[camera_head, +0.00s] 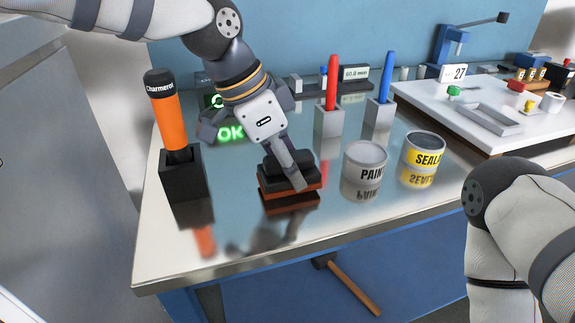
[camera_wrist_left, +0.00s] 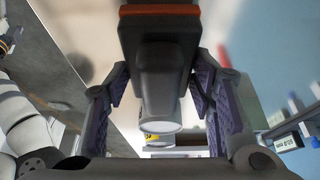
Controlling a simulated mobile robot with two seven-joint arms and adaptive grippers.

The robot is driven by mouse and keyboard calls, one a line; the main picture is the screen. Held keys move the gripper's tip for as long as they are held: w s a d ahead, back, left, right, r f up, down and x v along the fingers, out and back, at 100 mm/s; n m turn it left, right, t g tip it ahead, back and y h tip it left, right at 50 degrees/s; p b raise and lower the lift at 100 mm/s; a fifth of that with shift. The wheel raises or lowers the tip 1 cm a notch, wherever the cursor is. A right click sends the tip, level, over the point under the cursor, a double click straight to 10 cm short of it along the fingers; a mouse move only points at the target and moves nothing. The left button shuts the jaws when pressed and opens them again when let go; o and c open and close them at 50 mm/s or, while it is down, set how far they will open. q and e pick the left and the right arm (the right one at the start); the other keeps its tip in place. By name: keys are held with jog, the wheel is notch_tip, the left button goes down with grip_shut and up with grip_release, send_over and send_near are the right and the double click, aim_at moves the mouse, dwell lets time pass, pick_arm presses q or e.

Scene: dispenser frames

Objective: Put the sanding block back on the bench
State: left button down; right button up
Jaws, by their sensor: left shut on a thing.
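The sanding block (camera_head: 275,183) is black with an orange-red layer near its base, in the middle of the head view. It is at the bench top (camera_head: 235,235), with its reflection close beneath it; I cannot tell whether it touches the bench or hovers just above. My left gripper (camera_head: 292,172) reaches down from above and is shut on the block. In the left wrist view the block's dark grip (camera_wrist_left: 160,85) is between the two fingers, and the orange-red layer (camera_wrist_left: 160,10) shows at the top. My right arm shows at the right, but its gripper is out of view.
An orange Charmeroi tool (camera_head: 166,115) stands in a black holder to the left. A paint can (camera_head: 364,165) and a sealer can (camera_head: 424,150) stand close to the right. Red and blue markers (camera_head: 332,82) in grey holders stand behind. The front bench is clear.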

pick_arm(q)
jog(key=shift+f, duration=0.35)
jog(key=c, duration=0.7)
grip_release()
jog(key=shift+f, duration=0.2)
jog(key=shift+c, duration=0.2)
jog(key=v, duration=1.2)
jog(key=shift+r+p, duration=0.2)
jog(key=shift+p, duration=0.15)
